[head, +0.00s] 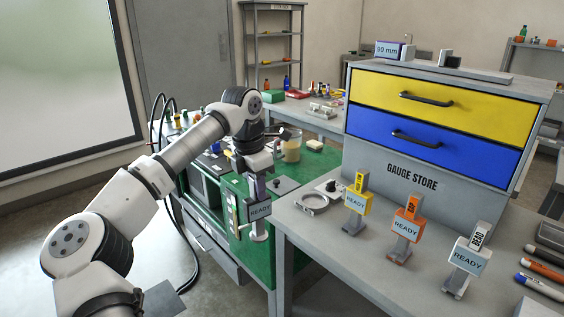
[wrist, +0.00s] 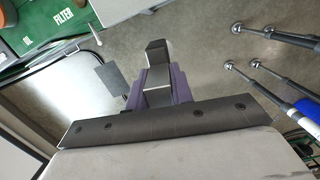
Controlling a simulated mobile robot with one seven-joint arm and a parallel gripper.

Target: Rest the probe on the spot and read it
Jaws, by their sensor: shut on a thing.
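Whether the foot touches anything cannot be told. In the wrist view, the held probe (wrist: 157,72) shows beyond my gripper, its purple sides around a grey middle. I cannot pick out the spot in either view. A yellow probe (head: 356,206), an orange probe (head: 406,231) and a white probe (head: 466,262) stand on the grey bench, screens reading READY.
The gauge store cabinet (head: 428,179) stands on the bench, with a yellow and a blue drawer. Pens (head: 541,287) lie at the right. A cup (head: 291,148) and small parts stand on the cart.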

